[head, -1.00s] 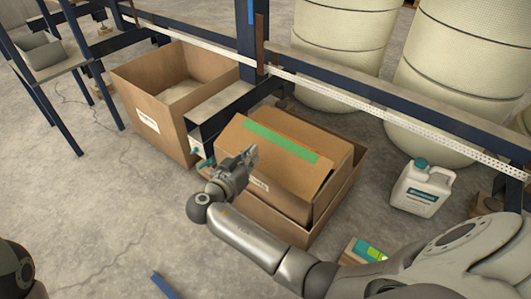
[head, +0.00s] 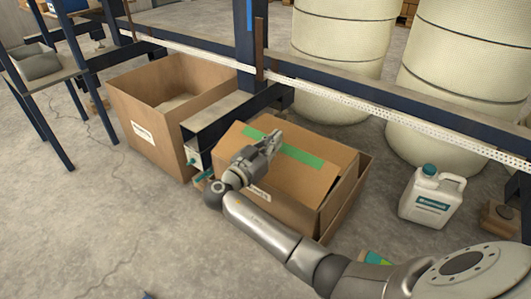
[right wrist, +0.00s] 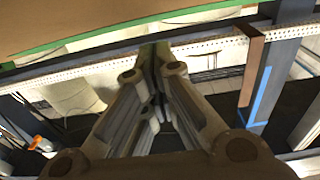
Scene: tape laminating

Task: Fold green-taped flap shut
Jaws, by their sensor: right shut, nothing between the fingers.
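My right gripper (head: 272,142) is shut and empty, over the flap and covering part of the tape in the head view. In the right wrist view, the closed fingertips (right wrist: 153,50) are close to the flap's green edge (right wrist: 70,42); contact is unclear. My left gripper is out of view.
A larger open carton (head: 150,105) stands to the left, with a bench-like ledge (head: 218,116) between. A blue frame with a perforated rail (head: 335,93) runs behind. A white jug (head: 431,197) stands at right. The floor at front left is clear.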

